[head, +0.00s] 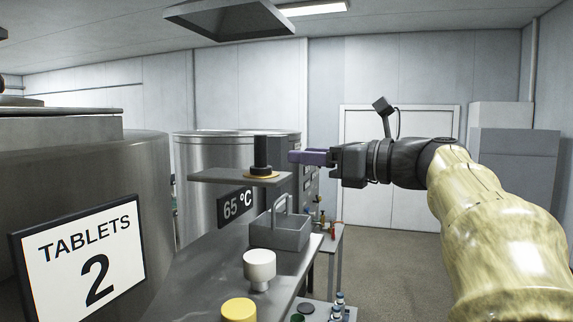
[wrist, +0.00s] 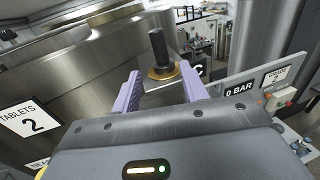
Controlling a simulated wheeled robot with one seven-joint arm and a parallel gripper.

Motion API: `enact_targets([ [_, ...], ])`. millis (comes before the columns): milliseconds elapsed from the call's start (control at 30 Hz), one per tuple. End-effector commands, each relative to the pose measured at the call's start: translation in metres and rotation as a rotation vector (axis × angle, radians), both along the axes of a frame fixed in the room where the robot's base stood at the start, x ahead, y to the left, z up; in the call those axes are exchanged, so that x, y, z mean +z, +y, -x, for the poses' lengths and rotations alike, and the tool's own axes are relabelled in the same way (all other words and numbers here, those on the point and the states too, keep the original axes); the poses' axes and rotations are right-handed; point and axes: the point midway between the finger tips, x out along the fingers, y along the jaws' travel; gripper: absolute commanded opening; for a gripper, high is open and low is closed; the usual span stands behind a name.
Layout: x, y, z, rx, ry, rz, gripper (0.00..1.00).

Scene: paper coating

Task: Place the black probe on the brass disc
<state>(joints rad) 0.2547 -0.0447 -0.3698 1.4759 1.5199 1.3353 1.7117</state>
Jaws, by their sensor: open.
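The black probe (head: 262,153) stands upright on a small grey shelf beside the vat. The brass disc (head: 261,174) lies on that shelf (head: 215,177), and the probe's wider base sits over the disc. In the wrist view the probe (wrist: 160,48) rises from the brass disc (wrist: 163,71), which shows as a ring around its base. My gripper (head: 293,157) has purple fingers and is open and empty, just right of the probe in the head view. In the wrist view its fingers (wrist: 162,88) are spread apart, with the probe beyond their tips.
Below the shelf, a grey caddy with a handle (head: 280,232), a white knob-like piece (head: 259,268) and a yellow-topped piece (head: 238,310) stand on a metal bench. A "TABLETS 2" sign (head: 82,258) is at left. Open floor lies behind my arm.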

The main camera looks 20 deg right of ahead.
Motion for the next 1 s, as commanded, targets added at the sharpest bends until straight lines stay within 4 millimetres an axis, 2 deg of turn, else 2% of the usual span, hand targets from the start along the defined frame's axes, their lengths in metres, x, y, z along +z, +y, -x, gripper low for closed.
enact_targets([
  [100, -0.002, -0.013, 0.014, -0.003, -0.001, 0.000, 0.44],
  [267, 0.000, -0.019, 0.022, 0.000, 0.000, 0.000, 0.44],
  [1000, 0.000, -0.016, 0.021, 0.007, 0.001, -0.001, 0.44],
])
